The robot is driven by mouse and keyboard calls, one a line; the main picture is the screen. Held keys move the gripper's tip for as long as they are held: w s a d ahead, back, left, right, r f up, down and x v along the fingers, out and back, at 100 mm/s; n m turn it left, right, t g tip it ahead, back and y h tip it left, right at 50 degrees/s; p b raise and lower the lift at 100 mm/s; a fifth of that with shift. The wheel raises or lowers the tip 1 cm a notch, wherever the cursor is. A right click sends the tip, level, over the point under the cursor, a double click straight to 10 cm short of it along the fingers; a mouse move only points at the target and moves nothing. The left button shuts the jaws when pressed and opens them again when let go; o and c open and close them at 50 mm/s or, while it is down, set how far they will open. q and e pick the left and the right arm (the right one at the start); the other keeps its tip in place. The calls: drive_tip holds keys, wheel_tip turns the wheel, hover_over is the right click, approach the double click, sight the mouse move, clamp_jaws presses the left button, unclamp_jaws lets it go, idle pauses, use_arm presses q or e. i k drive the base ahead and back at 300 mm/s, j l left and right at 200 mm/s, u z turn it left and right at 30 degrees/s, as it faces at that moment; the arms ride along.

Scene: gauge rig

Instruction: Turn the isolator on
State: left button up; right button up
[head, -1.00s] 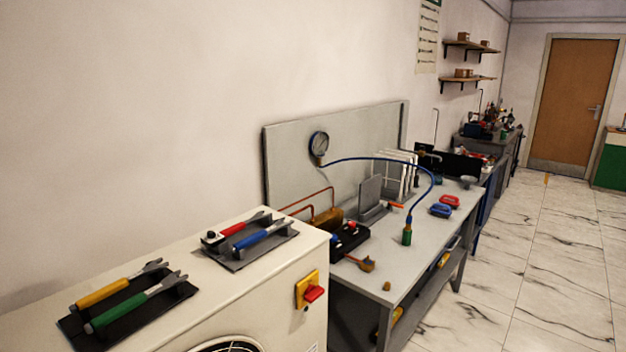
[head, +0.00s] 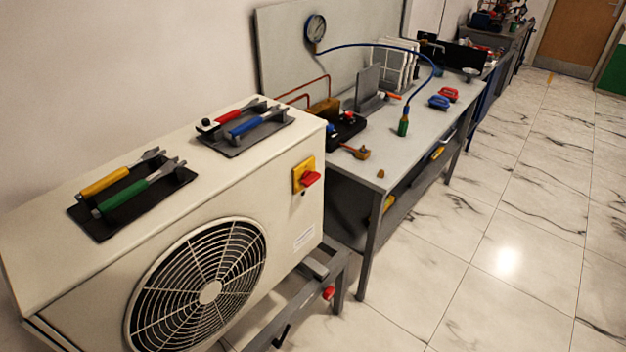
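The isolator is a yellow plate (head: 298,172) with a red handle (head: 311,178), on the front of the cream condenser unit (head: 60,245) near its right edge. The red handle sticks out from the plate and looks roughly level, pointing to the right. Nothing covers it in the head view. The unit's round fan grille (head: 200,285) is to its lower left. Neither of my grippers is in view.
Two dark trays with wrench-like tools, one holding yellow and green handles (head: 130,200), lie on top of the unit. A grey bench (head: 400,130) with a gauge (head: 316,28) and blue hose stands behind to the right. Tiled floor (head: 480,270) at the right is clear.

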sight(308, 177)
drive_tip(key=l+u, duration=0.2)
drive_tip(key=u, duration=0.3)
drive_tip(key=i+l+u, duration=0.15)
drive_tip(key=l+u, duration=0.15)
drive_tip(key=l, duration=0.6)
drive_tip(key=l+u, duration=0.3)
drive_tip(key=l, duration=0.6)
